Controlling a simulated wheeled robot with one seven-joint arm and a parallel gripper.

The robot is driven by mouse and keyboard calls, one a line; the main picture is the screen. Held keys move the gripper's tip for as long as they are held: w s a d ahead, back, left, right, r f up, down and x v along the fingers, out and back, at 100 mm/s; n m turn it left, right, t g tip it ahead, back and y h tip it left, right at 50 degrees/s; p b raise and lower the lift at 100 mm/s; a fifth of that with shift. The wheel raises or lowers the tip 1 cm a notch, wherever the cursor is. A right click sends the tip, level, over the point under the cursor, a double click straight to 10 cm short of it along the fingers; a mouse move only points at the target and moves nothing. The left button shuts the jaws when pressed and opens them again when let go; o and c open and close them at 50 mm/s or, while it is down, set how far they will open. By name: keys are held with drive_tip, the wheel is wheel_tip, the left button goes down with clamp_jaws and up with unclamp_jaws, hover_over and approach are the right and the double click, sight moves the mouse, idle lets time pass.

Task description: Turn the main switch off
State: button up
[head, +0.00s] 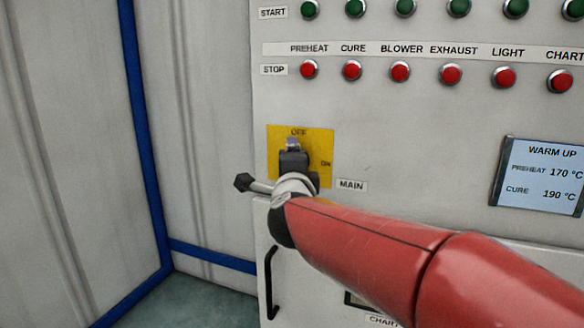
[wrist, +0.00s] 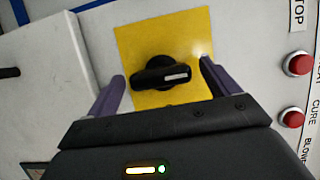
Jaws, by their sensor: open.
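The main switch is a black knob (wrist: 152,78) with a white mark on one end, on a yellow plate (head: 275,150) that also fills the middle of the wrist view (wrist: 135,40). The plate carries OFF at its top and ON at its right. In the wrist view the marked end points right, towards the red stop buttons, which is the OFF side. My gripper (wrist: 161,72) is open, its purple fingers on either side of the knob, apart from its handle. In the head view my gripper (head: 293,148) hides the knob.
Red stop buttons (head: 400,72) and green start buttons (head: 405,7) run in rows above the plate. A display (head: 541,175) reading WARM UP is at the right. A black handle (head: 269,284) is below. A blue-framed wall (head: 140,110) stands at the left.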

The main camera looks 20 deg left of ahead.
drive_tip(key=v, duration=0.6)
drive_tip(key=shift+s, duration=0.2)
drive_tip(key=s+d+f+n+g+h, duration=0.2)
drive_tip(key=s+d+f+n+g, duration=0.2)
drive_tip(key=s+d+f, duration=0.3)
drive_tip(key=s+d+f+n+g+h, duration=0.1)
drive_tip(key=s+d+f+n+g, duration=0.2)
drive_tip(key=d, duration=1.1)
drive_tip(key=s+d+f+n+g+h, duration=0.2)
drive_tip(key=s+d+f+n+g, duration=0.2)
drive_tip(key=s+d+f+n, duration=0.3)
drive_tip(key=s+d+f, duration=0.4)
drive_tip(key=f, duration=0.1)
drive_tip(key=shift+g+h, duration=0.3)
drive_tip(key=shift+s+f, duration=0.15)
